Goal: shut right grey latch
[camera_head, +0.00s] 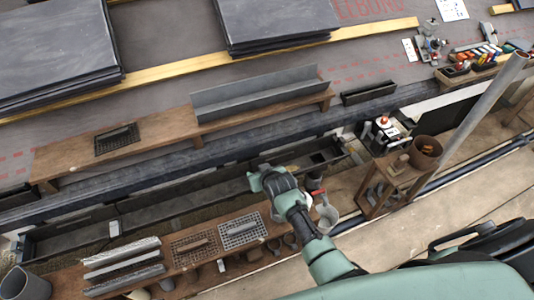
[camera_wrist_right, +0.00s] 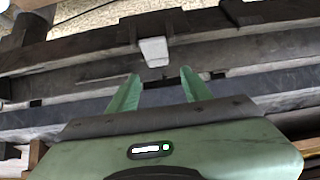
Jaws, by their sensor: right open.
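A light grey latch (camera_wrist_right: 153,50) hangs on the dark gutter edge in the right wrist view. It lies just beyond the gap between my right gripper's green fingers (camera_wrist_right: 158,82); the fingers are apart and nothing is between them. In the head view my right gripper (camera_head: 256,181) is over the long dark gutter trough (camera_head: 180,200), and its arm hides the latch there. Another light grey latch (camera_head: 114,229) shows on the trough further left. My left gripper is not in view.
A wooden bench with wire mesh pieces (camera_head: 242,231) stands in front of the trough. Behind the trough is a plank shelf (camera_head: 160,140) with a grey metal channel (camera_head: 255,95).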

